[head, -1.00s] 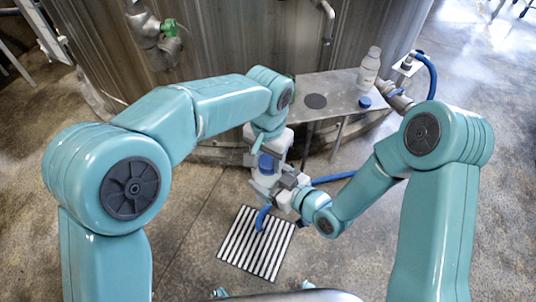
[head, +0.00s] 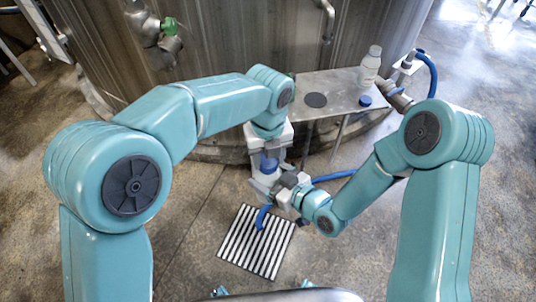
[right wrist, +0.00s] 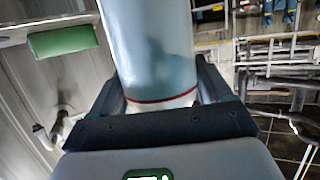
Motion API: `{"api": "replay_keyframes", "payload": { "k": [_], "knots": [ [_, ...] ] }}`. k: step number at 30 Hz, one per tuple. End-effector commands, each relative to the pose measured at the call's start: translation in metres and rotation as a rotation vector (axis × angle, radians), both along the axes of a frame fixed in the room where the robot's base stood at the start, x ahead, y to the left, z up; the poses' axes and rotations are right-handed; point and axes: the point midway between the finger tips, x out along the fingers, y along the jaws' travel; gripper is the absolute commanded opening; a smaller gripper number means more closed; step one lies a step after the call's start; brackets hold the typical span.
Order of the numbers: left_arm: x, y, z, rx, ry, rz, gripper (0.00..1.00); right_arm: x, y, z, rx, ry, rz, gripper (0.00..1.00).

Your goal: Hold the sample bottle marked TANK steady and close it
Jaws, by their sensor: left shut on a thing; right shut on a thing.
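A blue cap (head: 269,164) shows between the fingers of my left gripper (head: 269,160), which points down and is shut on it. Directly below, my right gripper (head: 284,187) is shut on a pale sample bottle, mostly hidden by the grippers in the head view. In the right wrist view the bottle (right wrist: 150,45) stands large between the fingers of my right gripper (right wrist: 160,98), with a red line round it. The cap is over the bottle's top; I cannot tell how far it is seated. No marking on this bottle is readable.
A metal shelf (head: 340,88) by the tank holds a second white bottle (head: 370,66), a loose blue cap (head: 365,101) and a dark disc (head: 316,100). A blue hose (head: 433,75) curves at the shelf's right end. A striped grate (head: 257,243) lies on the floor below.

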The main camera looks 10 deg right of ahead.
Motion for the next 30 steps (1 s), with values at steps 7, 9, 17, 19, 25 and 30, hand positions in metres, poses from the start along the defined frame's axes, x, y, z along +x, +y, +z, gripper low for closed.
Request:
{"api": "replay_keyframes", "payload": {
  "k": [7,9,17,19,25,30],
  "knots": [
    [0.0,-0.0005,0.0003,-0.001,-0.002,-0.527,0.21,0.0002,-0.0001,0.0003,0.001,-0.001,0.0,0.0],
    [0.0,-0.0006,0.0003,-0.001,-0.002,-0.602,0.21,0.0002,-0.0001,0.0003,0.0,0.0,0.0,0.0],
    [0.0,-0.0006,0.0003,-0.002,-0.002,-0.654,0.21,0.0002,-0.0001,0.0002,0.0,0.0,0.0,0.0],
    [0.0,-0.0006,0.0004,-0.002,-0.002,-0.653,0.21,0.0002,-0.0001,0.0002,0.0,0.0,0.0,0.0],
    [0.0,-0.0006,0.0002,-0.002,-0.002,-0.652,0.74,0.0002,-0.0001,0.0004,0.0,-0.001,-0.001,0.0],
    [-0.0002,-0.0007,0.0003,-0.002,-0.001,-0.652,0.74,0.0004,0.0,0.0006,0.0,-0.002,-0.001,0.0]
  ]
}}
